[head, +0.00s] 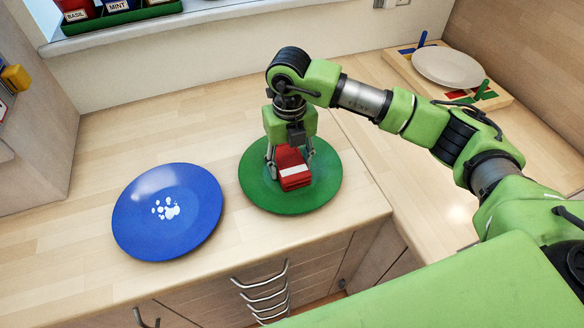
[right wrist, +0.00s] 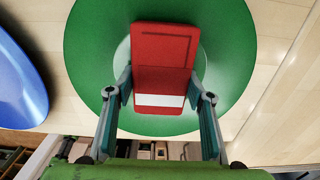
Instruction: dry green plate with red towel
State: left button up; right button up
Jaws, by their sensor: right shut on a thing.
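The green plate (head: 310,198) lies flat on the wooden counter near its front edge. It fills much of the right wrist view (right wrist: 90,45). The red towel (head: 292,174) is a folded block with a white stripe. It is over the middle of the plate and also shows in the right wrist view (right wrist: 162,50). My right gripper (head: 290,165) points down over the plate and is shut on the towel, with one finger on each side. I cannot tell whether the towel touches the plate. My left gripper is in neither view.
A blue plate (head: 190,205) with white spots lies left of the green plate. A wooden rack (head: 400,62) with a white plate (head: 448,68) stands at the back right. Labelled spice pots sit in a green tray (head: 120,24) on the sill. The counter behind the plates is clear.

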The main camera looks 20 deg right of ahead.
jog(key=shift+w+r, duration=0.1)
jog(key=shift+r, duration=0.05)
jog(key=shift+r+p, duration=2.65)
jog(key=shift+r, duration=1.8)
jog(key=shift+f, duration=0.1)
